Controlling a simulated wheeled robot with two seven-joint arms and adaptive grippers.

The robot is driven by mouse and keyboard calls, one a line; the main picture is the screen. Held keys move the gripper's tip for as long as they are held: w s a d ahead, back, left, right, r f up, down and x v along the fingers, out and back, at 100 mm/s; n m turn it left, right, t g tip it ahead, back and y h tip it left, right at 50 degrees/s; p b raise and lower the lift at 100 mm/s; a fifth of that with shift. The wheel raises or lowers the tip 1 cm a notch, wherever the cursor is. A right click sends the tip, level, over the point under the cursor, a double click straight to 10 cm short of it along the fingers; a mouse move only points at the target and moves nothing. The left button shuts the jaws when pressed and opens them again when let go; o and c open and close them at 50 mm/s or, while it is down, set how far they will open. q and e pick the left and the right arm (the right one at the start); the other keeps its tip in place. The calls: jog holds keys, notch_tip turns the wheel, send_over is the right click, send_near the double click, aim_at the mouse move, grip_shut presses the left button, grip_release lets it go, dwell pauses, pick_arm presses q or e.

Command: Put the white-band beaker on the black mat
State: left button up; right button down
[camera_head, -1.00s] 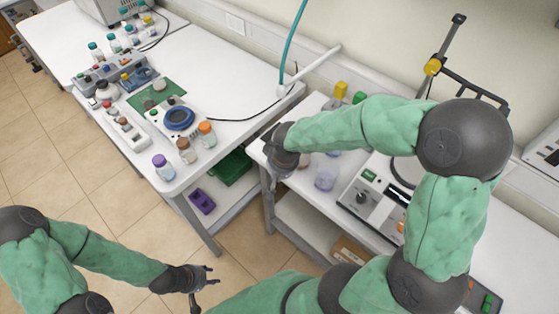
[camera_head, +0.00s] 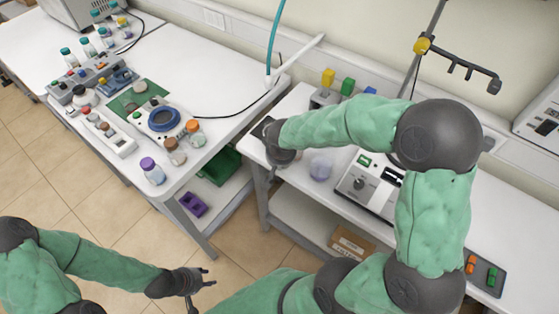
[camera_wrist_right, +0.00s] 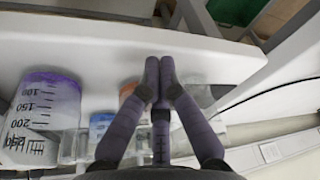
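My right gripper (camera_head: 274,160) points down over the front left corner of the right-hand table (camera_head: 305,189), beside a clear beaker with a purplish tint (camera_head: 321,167). In the right wrist view its fingers (camera_wrist_right: 160,66) have tips close together; whether anything is held between them is unclear. That view also shows a purple-banded graduated beaker (camera_wrist_right: 45,110) at left, blue- and orange-marked glassware (camera_wrist_right: 103,124) beside it. I cannot pick out a white band on any beaker, nor be sure of the black mat. My left gripper (camera_head: 208,278) is low, over the floor, empty with fingers spread.
A grey instrument (camera_head: 368,185) stands right of the beakers. A dark pad (camera_head: 488,272) with orange and green items lies at far right. The left table (camera_head: 235,105) carries several bottles and a blue ring (camera_head: 164,119). A gap separates the tables.

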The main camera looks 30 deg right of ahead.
jog(key=shift+w+d+f, duration=0.1)
jog(key=shift+w+d, duration=0.15)
jog(key=shift+w, duration=0.4)
jog(key=shift+w+d+f, duration=0.1)
jog(key=shift+w+d, duration=0.15)
jog(key=shift+w, duration=0.45)
jog(key=shift+w+d+f, duration=0.1)
jog(key=shift+w+d, duration=0.15)
jog(key=shift+w, duration=0.4)
jog(key=w+d, duration=0.1)
jog(key=w, duration=0.3)
jog(key=w+d, duration=0.1)
jog(key=w, duration=0.2)
jog(key=shift+d, duration=0.3)
